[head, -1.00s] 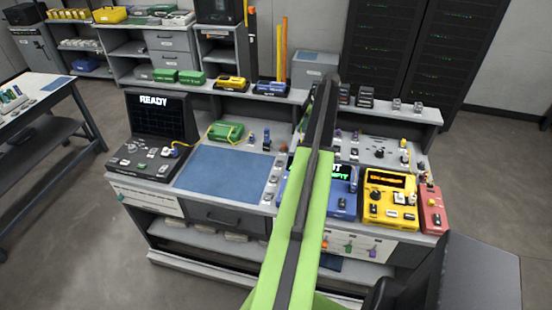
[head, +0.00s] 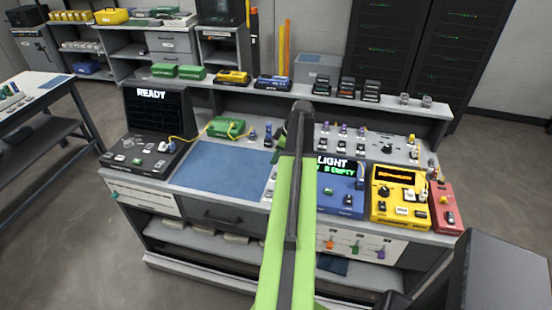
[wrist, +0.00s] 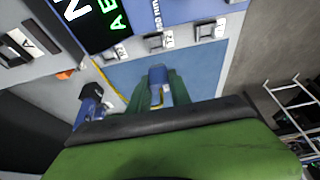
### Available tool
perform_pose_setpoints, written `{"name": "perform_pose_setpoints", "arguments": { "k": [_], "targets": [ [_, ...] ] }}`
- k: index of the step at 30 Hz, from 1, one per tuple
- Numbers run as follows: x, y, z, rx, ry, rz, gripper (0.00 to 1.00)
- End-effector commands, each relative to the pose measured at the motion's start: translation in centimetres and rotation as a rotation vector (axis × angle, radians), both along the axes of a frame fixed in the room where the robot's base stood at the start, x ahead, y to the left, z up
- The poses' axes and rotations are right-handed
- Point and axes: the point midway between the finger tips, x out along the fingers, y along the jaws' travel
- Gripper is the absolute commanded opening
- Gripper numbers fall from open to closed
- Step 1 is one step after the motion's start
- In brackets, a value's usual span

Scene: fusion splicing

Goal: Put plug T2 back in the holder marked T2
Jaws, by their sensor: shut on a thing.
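My gripper (wrist: 160,93) is shut on a blue plug (wrist: 157,75), held between its two green fingers above the blue mat (wrist: 205,70) in the wrist view. I take this to be plug T2; its own mark is not readable. A row of small grey holders with white labels lies just beyond it. The middle holder (wrist: 168,40) has a label that looks like T2, but it is turned and hard to read. In the head view my gripper (head: 298,112) is at the back of the bench, right of the mat (head: 222,167), and the held plug is hidden.
A blue light box (head: 340,188) and a yellow meter (head: 398,193) stand right of my arm. Another blue plug (wrist: 90,100) stands left of my gripper in the wrist view. A green box (head: 226,127) with a yellow cable sits behind the mat. The mat's middle is clear.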

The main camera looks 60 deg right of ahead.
Motion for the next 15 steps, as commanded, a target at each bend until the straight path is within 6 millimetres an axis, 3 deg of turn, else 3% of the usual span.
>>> {"name": "perform_pose_setpoints", "arguments": {
  "k": [15],
  "targets": [
    [0.0,0.0,-4.9,0.001,0.000,0.001,0.00]
  ]
}}
